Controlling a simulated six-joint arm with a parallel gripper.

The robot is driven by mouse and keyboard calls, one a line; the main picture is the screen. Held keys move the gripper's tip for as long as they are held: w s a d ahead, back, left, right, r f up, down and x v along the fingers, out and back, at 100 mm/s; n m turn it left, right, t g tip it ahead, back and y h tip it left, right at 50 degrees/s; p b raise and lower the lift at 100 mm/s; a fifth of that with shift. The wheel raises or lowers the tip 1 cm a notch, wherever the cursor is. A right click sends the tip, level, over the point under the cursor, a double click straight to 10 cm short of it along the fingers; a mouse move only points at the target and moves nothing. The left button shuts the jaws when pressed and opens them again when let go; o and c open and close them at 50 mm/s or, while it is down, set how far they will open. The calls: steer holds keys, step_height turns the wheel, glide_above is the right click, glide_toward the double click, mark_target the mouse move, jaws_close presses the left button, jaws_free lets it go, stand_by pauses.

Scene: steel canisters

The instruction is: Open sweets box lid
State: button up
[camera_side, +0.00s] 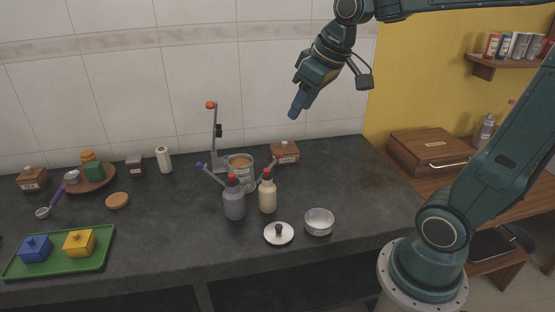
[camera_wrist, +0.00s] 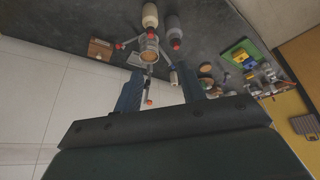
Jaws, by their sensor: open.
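No box is plainly marked as the sweets box, and I cannot tell which it is. A blue lidded box (camera_side: 35,249) and a yellow lidded box (camera_side: 79,243) sit on a green tray (camera_side: 92,263) at the front left, both covered by knobbed lids. Small brown boxes stand at the back middle (camera_side: 285,153) and far left (camera_side: 32,179); their labels are too small to read. My gripper (camera_side: 297,112) is high above the back of the counter, apart from everything. In the wrist view its two fingers (camera_wrist: 160,93) are spread with nothing held.
A grey bottle (camera_side: 234,204), a cream bottle (camera_side: 268,196) and a jar (camera_side: 240,170) beside a stand (camera_side: 216,140) crowd the middle. A steel bowl (camera_side: 319,223) and a loose lid (camera_side: 279,233) lie in front. The counter's right part is clear.

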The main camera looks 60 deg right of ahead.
steer(key=w+d+f, duration=0.2)
steer(key=w+d, duration=0.4)
steer(key=w, duration=0.1)
glide_above(285, 142)
steer(key=s, duration=0.6)
step_height(285, 142, down, 14)
steer(key=shift+w+f, duration=0.15)
steer(key=shift+f, duration=0.05)
steer(key=shift+f+g, duration=0.1)
steer(key=shift+g, duration=0.2)
steer(key=shift+a+x, duration=0.1)
steer(key=shift+x, duration=3.3)
steer(key=shift+a+x, duration=0.15)
steer(key=shift+x, duration=3.2)
steer(key=shift+a, duration=0.1)
steer(key=shift+c, duration=0.2)
jaws_close()
